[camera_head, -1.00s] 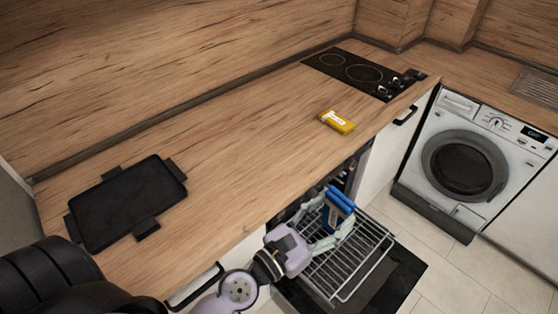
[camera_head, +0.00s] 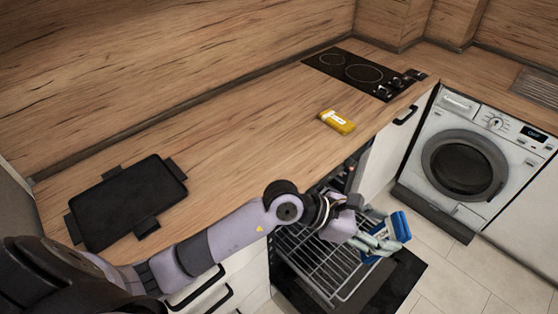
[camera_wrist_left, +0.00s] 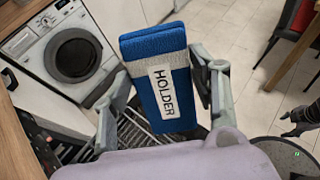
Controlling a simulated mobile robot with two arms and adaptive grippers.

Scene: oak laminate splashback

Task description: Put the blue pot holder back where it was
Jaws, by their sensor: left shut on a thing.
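The blue pot holder (camera_head: 400,226) has a white label reading "HOLDER", clear in the left wrist view (camera_wrist_left: 158,62). My left gripper (camera_head: 374,242) is shut on it, with one finger on each side in the left wrist view (camera_wrist_left: 165,108). In the head view the holder is tilted and held in the air at the right side of the pulled-out wire rack (camera_head: 318,262). A dark shape at the right edge of the left wrist view looks like my right gripper (camera_wrist_left: 291,124); its jaws are unclear.
The rack belongs to an open appliance under the counter, its dark door (camera_head: 392,290) lowered. The wooden counter (camera_head: 240,150) carries a black tray (camera_head: 128,200), a yellow package (camera_head: 337,121) and a hob (camera_head: 362,73). A washing machine (camera_head: 465,165) stands right. Floor between is clear.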

